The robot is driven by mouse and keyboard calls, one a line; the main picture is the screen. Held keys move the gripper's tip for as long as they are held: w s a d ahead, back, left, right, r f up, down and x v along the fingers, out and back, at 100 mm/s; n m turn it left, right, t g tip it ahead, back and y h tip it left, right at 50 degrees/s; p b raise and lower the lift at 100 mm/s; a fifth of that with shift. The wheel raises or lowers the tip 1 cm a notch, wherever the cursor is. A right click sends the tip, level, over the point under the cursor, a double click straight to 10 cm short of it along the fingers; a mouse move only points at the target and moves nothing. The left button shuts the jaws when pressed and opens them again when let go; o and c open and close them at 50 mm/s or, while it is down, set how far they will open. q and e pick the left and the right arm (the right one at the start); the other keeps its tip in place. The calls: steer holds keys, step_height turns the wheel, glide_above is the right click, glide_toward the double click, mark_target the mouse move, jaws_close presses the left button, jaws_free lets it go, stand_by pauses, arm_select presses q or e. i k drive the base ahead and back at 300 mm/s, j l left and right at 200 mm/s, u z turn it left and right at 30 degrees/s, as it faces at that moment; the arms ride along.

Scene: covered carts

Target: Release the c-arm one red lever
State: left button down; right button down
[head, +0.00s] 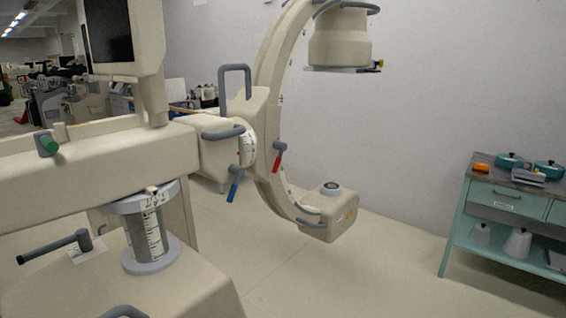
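The c-arm machine (262,110) stands in the left and middle of the head view, with its large cream C-shaped arc curving from the top to the lower right. A lever with a red handle (277,164) and grey hub sits on the arc's carriage, its handle hanging down and slightly left. A lever with a blue handle (232,191) hangs down to its left and lower. A green-tipped handle (48,144) is on the horizontal arm at the left. A black-tipped lever (50,248) points left on the base. Neither of my grippers is in view.
A teal cart (459,222) with an orange item, pots and white containers stands at the right. The floor (350,280) between the machine and the cart is clear. The c-arm's lower box (328,217) juts out over the floor. Other equipment stands in the background at left.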

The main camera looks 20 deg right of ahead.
mark_target(281, 146)
steer(key=i+l+u, duration=0.1)
steer(key=i+l, duration=0.2)
steer(key=l, duration=0.15)
steer(key=i+l+u, duration=0.15)
steer(key=i+l, duration=0.25)
steer(key=i, duration=0.2)
